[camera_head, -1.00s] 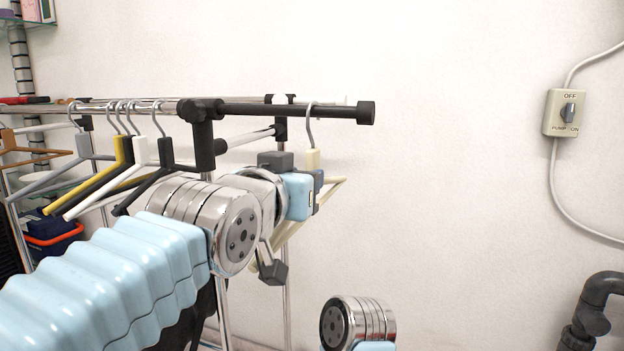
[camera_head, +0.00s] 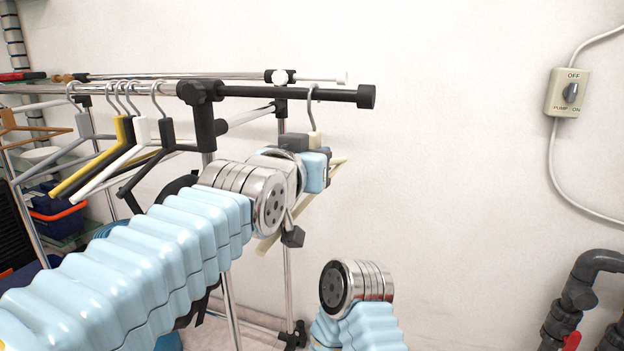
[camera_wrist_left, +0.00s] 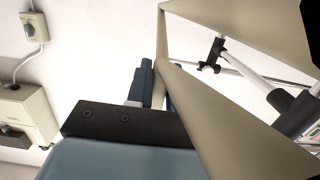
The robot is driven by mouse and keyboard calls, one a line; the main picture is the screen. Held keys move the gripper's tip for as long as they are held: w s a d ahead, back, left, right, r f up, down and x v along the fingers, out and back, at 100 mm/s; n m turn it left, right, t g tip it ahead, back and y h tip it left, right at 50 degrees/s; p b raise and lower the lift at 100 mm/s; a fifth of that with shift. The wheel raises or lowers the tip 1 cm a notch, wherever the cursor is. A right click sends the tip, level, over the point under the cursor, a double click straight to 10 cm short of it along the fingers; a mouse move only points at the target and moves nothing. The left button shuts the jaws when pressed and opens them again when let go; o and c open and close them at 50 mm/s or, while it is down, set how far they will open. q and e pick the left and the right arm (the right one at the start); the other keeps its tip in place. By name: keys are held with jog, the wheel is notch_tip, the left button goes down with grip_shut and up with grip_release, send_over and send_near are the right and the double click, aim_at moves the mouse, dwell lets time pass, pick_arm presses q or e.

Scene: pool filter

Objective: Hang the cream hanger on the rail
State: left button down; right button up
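The cream hanger (camera_head: 315,139) has a grey metal hook (camera_head: 311,100) overlapping the black end section of the front rail (camera_head: 290,93) in the head view. I cannot tell whether the hook rests on it. My left gripper (camera_head: 322,157) is just below the rail, around the hanger's neck. In the left wrist view the dark fingers (camera_wrist_left: 154,88) are closed about the cream hanger (camera_wrist_left: 205,110), whose arms spread past them. My left wrist hides part of the hanger in the head view. My right arm shows at the bottom, but its gripper is out of view.
Grey, yellow, white (camera_head: 142,131) and black (camera_head: 167,134) hangers hang left on the rail. A black joint (camera_head: 203,112) and upright post stand left of my gripper. A rear rail (camera_head: 180,76) runs behind. The wall (camera_head: 450,130) right of the rail end is bare up to the pump switch (camera_head: 568,92).

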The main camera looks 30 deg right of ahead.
pick_arm(q)
jog(key=shift+r, duration=0.1)
dwell(0.3)
jog(key=shift+w+d+r+p, duration=0.1)
jog(key=shift+r+p, duration=0.25)
dwell(0.3)
jog(key=shift+s+a+r, duration=0.2)
jog(key=shift+s+r, duration=0.05)
jog(key=shift+r, duration=0.4)
jog(key=shift+r, duration=0.1)
jog(key=shift+s+a+r, duration=0.2)
jog(key=shift+a+r, duration=0.15)
jog(key=shift+r, duration=0.3)
